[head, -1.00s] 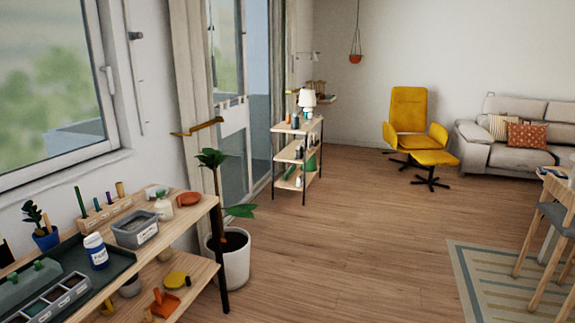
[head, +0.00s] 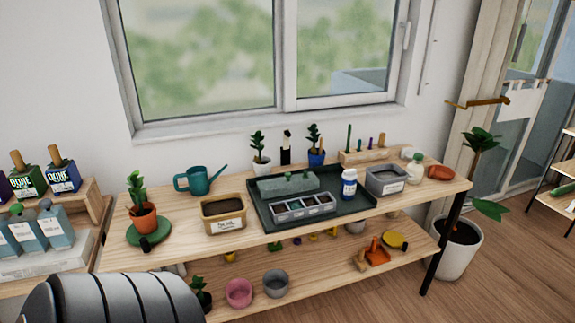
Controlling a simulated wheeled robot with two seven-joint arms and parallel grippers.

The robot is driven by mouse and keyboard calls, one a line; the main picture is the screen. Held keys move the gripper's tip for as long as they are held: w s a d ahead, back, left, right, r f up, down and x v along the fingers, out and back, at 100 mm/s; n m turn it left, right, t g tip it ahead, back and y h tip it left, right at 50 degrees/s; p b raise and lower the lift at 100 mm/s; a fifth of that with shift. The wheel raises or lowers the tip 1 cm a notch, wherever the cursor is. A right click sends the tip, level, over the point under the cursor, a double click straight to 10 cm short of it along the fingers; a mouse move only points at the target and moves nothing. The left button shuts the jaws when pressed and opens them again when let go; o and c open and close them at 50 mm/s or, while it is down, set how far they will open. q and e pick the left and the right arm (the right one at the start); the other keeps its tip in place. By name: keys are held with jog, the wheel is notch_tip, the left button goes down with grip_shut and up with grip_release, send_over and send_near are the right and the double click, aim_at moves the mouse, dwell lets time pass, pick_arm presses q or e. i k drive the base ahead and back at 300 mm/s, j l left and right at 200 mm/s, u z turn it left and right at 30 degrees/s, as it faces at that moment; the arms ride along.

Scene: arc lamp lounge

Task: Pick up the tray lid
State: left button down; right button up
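A grey-green, long, low cover with small green knobs on top, which looks like the tray lid (head: 289,184), lies at the back of a dark tray (head: 350,207) on the wooden bench. In front of it on the tray is a grey seed tray (head: 303,208) with several open compartments holding dark and coloured contents. The lid sits behind the seed tray, not over its compartments. A white and blue bottle (head: 349,184) stands at the right of the tray. Neither of my grippers shows in the head view.
Left of the dark tray are a soil tub (head: 223,216), a teal watering can (head: 197,181) and a potted plant (head: 141,215). A grey bin (head: 385,181) stands to the right. The lower shelf (head: 330,262) holds pots and tools.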

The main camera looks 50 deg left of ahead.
aim_at(289, 184)
jog(key=u, duration=1.6)
